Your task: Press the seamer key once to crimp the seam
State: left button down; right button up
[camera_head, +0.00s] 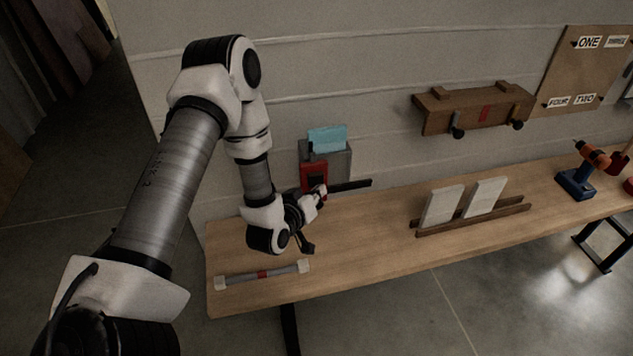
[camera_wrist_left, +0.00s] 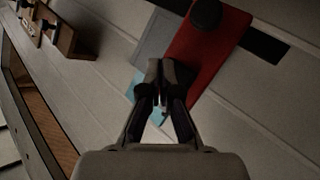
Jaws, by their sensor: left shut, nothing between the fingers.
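The seamer on the wall above the bench is a grey box (camera_head: 341,160) with a red front (camera_head: 313,174), a light blue piece (camera_head: 327,139) at its top and a black bar (camera_head: 350,185) sticking out to the right. In the left wrist view the red plate (camera_wrist_left: 213,50) carries a round black knob (camera_wrist_left: 205,14), perhaps the key. My left gripper (camera_head: 322,191) is shut and empty, in front of the red part's lower side. In the wrist view its fingertips (camera_wrist_left: 166,70) lie beside the red plate's edge, apart from the knob; contact with the plate cannot be told. My right gripper is out of view.
On the wooden bench (camera_head: 370,230) lie a grey rod with pale ends (camera_head: 263,274) and a wooden rack (camera_head: 475,217) with two pale slabs. A drill (camera_head: 577,183) stands at the right. A wooden shelf (camera_head: 475,108) hangs on the wall. The bench between rod and rack is clear.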

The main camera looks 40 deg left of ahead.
pick_arm(q)
jog(key=s+d+b, duration=0.2)
jog(key=s+d, duration=0.1)
jog(key=shift+s+d, duration=0.1)
jog(key=shift+d, duration=0.3)
dwell(0.7)
jog(key=s+d+f+m+g+h, duration=0.2)
jog(key=s+d+f+g, duration=0.25)
jog(key=s+f, duration=0.4)
jog(key=s+d+f+m+g, duration=0.1)
jog(key=s+f+m+g, duration=0.1)
jog(key=s+f+g, duration=0.3)
jog(key=s+d+f+m+g, duration=0.1)
jog(key=s+f+g, duration=0.4)
jog(key=s, duration=0.8)
jog(key=shift+d+f+m, duration=0.3)
jog(key=shift+d+m, duration=0.05)
jog(key=shift+m, duration=0.35)
